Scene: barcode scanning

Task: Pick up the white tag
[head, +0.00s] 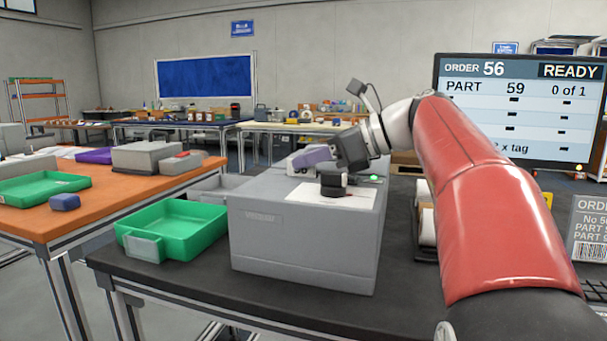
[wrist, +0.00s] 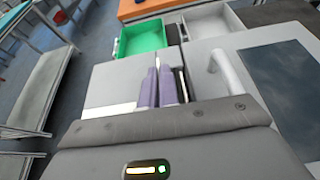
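My gripper (wrist: 158,85) has purple fingers, close together with only a thin pale line between them in the wrist view. Whether anything thin is held there is unclear. In the head view my gripper (head: 308,157) is low over the top of a grey box-shaped machine (head: 300,243). A white strip (wrist: 108,119) also shows left of the fingers in the wrist view, partly hidden by my wrist. I cannot make out a separate white tag for certain.
A green tray (head: 188,236) and a grey tray (head: 217,184) stand left of the machine. An orange table (head: 118,203) holds another green tray (head: 42,184). A screen (head: 520,112) reading "READY" and "0 of 1" stands at right. Dark tabletop is free in front.

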